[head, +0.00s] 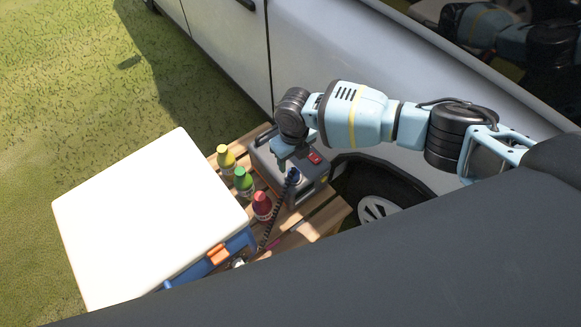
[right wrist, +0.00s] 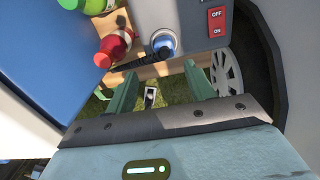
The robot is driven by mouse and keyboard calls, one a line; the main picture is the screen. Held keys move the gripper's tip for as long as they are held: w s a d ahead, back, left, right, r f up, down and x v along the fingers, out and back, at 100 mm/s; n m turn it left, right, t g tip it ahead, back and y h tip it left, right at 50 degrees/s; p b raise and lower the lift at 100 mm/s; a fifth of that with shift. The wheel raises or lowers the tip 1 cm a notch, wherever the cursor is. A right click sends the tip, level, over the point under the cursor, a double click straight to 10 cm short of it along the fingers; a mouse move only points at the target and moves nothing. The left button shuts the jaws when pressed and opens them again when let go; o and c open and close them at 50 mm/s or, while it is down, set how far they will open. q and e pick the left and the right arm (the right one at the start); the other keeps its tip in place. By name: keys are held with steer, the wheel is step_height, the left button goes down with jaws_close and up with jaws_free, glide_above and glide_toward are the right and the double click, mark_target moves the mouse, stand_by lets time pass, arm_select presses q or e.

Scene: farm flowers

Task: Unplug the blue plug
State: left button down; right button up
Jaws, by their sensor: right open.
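The blue plug (head: 294,174) sits in the front face of a grey power box (head: 312,184), with a dark coiled cord hanging from it. In the right wrist view the plug (right wrist: 163,43) shows as a blue round piece, upper middle, against the pale box (right wrist: 187,18). My right gripper (head: 284,165) is close to the plug in the head view. In the right wrist view its two green fingers (right wrist: 162,88) are spread apart, with nothing between them; the plug appears beyond them. My left gripper is not in view.
The box stands on a slatted wooden table (head: 330,214). Yellow (head: 226,160), green (head: 243,183) and red (head: 262,206) bottles stand beside it. A blue cooler with a white lid (head: 150,215) is at left. A silver vehicle (head: 225,50) stands close behind.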

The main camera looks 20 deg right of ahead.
mark_target(294, 169)
steer(key=shift+w+d+r, duration=0.2)
steer(key=shift+w+d, duration=0.1)
steer(key=shift+w, duration=0.05)
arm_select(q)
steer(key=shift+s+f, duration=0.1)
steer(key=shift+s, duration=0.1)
arm_select(e)
steer(key=shift+s, duration=0.1)
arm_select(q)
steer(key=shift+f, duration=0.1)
arm_select(e)
steer(key=shift+f+b, duration=0.4)
steer(key=shift+f, duration=0.3)
step_height(294, 169, down, 6)
steer(key=b, duration=0.4)
steer(key=shift+f, duration=0.1)
steer(key=shift+f+b, duration=0.6)
steer(key=shift+f, duration=0.15)
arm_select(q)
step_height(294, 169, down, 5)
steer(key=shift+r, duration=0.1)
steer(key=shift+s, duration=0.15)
